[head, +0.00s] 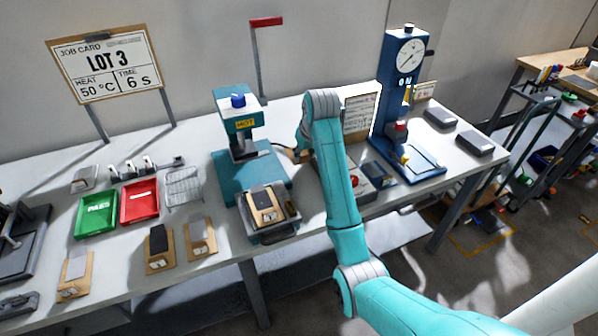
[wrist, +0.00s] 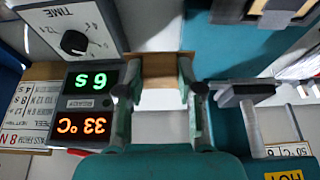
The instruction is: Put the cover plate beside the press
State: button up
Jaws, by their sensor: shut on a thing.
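My gripper (head: 303,150) is over the bench just right of the heated press (head: 243,125), a teal stand with a blue knob and a HOT label. In the wrist view my gripper (wrist: 160,72) is shut on a flat tan piece (wrist: 160,64), which looks like the cover plate. The tan piece (head: 291,154) shows only at its edge in the head view, the rest hidden by my arm. The press's teal base (wrist: 240,40) is beside the fingers in the wrist view.
A controller (wrist: 90,103) reading 6 s and 33 °C is close by my gripper. The blue gauge press (head: 405,95) stands to the right. Green (head: 97,215) and red (head: 139,201) trays and several tan boards lie on the left. A job card (head: 104,65) stands behind.

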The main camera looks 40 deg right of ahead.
jog(key=shift+f, duration=3.55)
jog(key=shift+f, duration=0.4)
jog(key=shift+f, duration=0.1)
jog(key=o, duration=1.1)
jog(key=shift+o, duration=0.2)
